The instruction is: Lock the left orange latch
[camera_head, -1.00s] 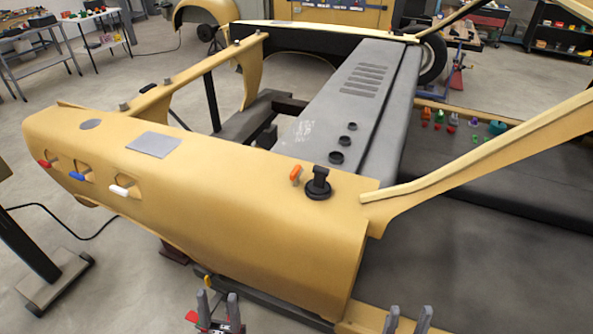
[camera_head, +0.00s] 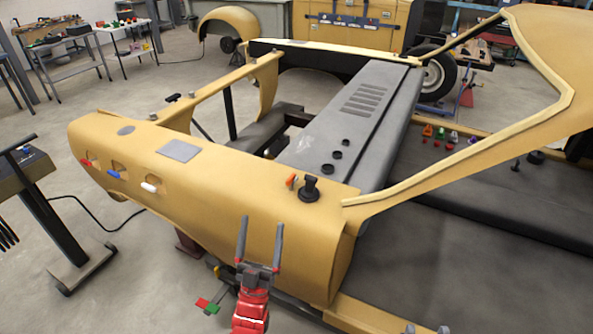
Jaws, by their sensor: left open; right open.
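A small orange latch (camera_head: 291,181) sits on top of the yellow body shell (camera_head: 215,190), just left of a black round knob (camera_head: 309,189). It is small in the view, and its exact lock position is hard to tell. My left gripper (camera_head: 261,222) is open and empty, with its two grey fingers pointing up in front of the yellow side panel, below and left of the orange latch. My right gripper (camera_head: 427,329) is at the bottom edge, with only its two fingertips showing, apart and empty. Another orange piece (camera_head: 428,131) stands farther back right.
Red, blue and white handles (camera_head: 118,174) sit in cutouts on the shell's left side. Green, purple and other small coloured pieces (camera_head: 453,138) stand by the orange piece at right. A yellow frame bar (camera_head: 440,180) rises at right. A stand (camera_head: 60,230) is at left.

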